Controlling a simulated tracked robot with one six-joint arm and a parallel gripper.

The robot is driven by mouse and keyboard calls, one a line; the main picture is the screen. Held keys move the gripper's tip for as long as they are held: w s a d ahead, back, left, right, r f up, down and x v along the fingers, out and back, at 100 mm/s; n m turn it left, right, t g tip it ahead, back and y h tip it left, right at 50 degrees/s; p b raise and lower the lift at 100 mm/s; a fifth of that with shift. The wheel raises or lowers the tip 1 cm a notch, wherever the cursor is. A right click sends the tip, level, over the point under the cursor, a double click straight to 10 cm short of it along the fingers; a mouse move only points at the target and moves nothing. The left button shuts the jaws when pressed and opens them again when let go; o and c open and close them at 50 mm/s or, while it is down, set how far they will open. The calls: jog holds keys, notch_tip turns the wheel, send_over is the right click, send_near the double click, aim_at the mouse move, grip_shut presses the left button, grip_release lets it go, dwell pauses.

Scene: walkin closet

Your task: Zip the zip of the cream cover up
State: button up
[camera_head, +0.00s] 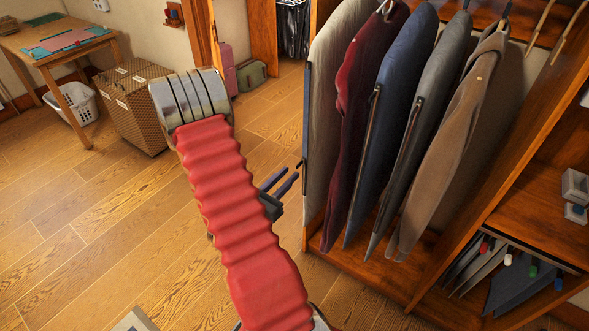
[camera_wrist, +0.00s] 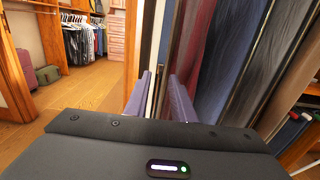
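The cream cover (camera_head: 335,85) hangs at the left end of the row in the wardrobe. A dark strip (camera_head: 306,125) runs down its front edge, and a small dark piece (camera_head: 299,163) sticks out low on it, possibly the zip pull. My gripper (camera_head: 290,174) is in front of the cover's lower part, its fingers apart and pointing toward it. In the wrist view, the two fingers (camera_wrist: 160,76) are open with a visible gap; the cream cover (camera_wrist: 182,45) stands beyond them. I see nothing held. I cannot tell how far the zip is closed.
Maroon (camera_head: 368,85), blue (camera_head: 398,95), grey (camera_head: 433,100) and brown (camera_head: 458,130) garments or covers hang close beside it on the right. The wooden wardrobe panel (camera_head: 540,130) bounds them. A wicker hamper (camera_head: 133,105) stands left; the wooden floor (camera_head: 120,210) is mostly clear.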

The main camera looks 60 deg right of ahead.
aim_at(300, 164)
jog(key=d, duration=0.4)
jog(key=shift+s+d, duration=0.35)
jog(key=shift+c, duration=0.6)
grip_shut()
jog(key=shift+a, duration=0.15)
dwell(0.5)
